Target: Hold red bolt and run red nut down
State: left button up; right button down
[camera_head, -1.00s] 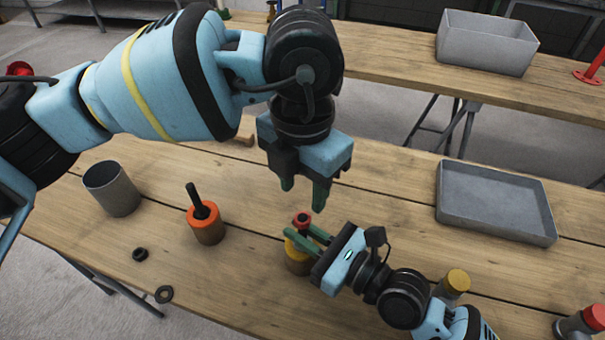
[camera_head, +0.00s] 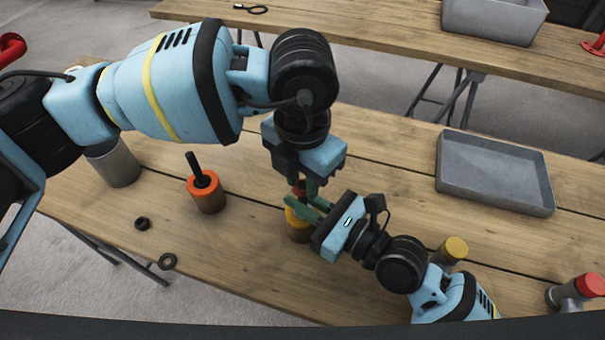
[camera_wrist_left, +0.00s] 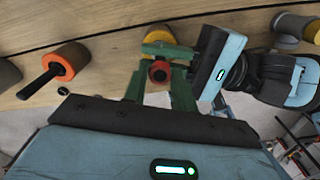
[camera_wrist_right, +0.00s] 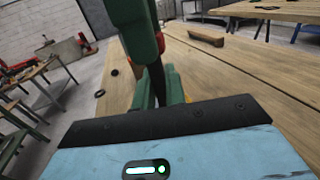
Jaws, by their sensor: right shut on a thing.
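The red nut (camera_head: 298,188) sits at the top of the bolt above the yellow holder (camera_head: 297,226); it also shows in the left wrist view (camera_wrist_left: 160,71). My left gripper (camera_head: 308,193) points down over it, its green fingers apart on either side of the nut, with gaps visible. My right gripper (camera_head: 308,212) comes in from the right, below the nut, and is shut on the bolt. In the right wrist view the bolt shaft (camera_wrist_right: 156,82) looks dark between the fingers. The bolt's lower part is hidden.
An orange holder (camera_head: 207,193) with a dark bolt, a grey cup (camera_head: 117,165), a dark nut (camera_head: 142,223) and a washer (camera_head: 167,261) stand or lie on the left. A grey tray (camera_head: 494,175) is at right. A yellow-capped piece (camera_head: 453,250) is near my right arm.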

pick_arm(q)
grip_shut()
jog(key=m, duration=0.8)
jog(key=shift+m, duration=0.3)
jog(key=o, duration=0.6)
grip_release()
notch_tip(320, 180, up, 12)
